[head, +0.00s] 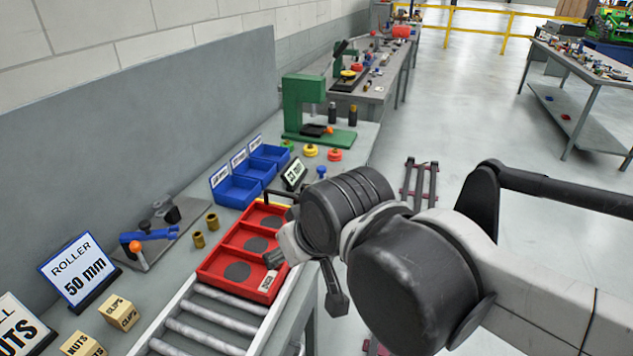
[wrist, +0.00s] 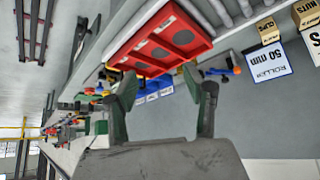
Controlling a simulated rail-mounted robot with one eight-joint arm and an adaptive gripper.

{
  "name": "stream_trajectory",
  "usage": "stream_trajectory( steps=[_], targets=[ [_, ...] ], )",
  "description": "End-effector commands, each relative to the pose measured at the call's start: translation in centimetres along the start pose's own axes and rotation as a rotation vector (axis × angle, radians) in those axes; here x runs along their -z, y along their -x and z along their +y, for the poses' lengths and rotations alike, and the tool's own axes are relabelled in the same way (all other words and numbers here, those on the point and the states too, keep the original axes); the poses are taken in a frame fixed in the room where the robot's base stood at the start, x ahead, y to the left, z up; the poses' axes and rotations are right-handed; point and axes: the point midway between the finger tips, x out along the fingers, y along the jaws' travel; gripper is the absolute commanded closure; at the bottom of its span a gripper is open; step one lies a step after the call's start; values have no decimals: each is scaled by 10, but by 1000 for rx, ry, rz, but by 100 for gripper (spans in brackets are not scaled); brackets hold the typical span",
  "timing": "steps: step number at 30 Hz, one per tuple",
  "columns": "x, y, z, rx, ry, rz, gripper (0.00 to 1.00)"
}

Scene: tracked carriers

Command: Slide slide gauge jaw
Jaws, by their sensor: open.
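The slide gauge appears to be the grey plate (head: 155,250) on the bench at the left, with a blue jaw (head: 150,235) and an orange knob (head: 136,246). Dark cylindrical parts stand at the plate's far end. In the wrist view the blue jaw (wrist: 215,71) shows small, right of the fingers. My gripper (wrist: 159,78) is open and empty, its two fingers spread apart. In the head view it is by the right side of the red tray, partly hidden by my own arm, and well to the right of the gauge. It touches no part of the gauge.
A red tray (head: 213,270) with round dark recesses sits on a roller conveyor (head: 205,320). Two brass cylinders (head: 199,239) stand between tray and gauge. Blue bins (head: 239,190), a green press (head: 300,105), a roller sign (head: 78,270) and wooden blocks (head: 119,312) stand around. A grey panel backs the bench.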

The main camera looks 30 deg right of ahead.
Motion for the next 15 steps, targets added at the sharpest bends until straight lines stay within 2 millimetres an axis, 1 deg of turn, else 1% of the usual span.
stream_trajectory(
  steps=[2,5,8,15],
  targets=[
    [2,0,1,-1,-2,-2,53],
    [14,2,4,-6,-14,-13,53],
    [36,4,10,-15,-36,-37,53],
    [102,1,34,-45,-109,-111,53]
  ],
)
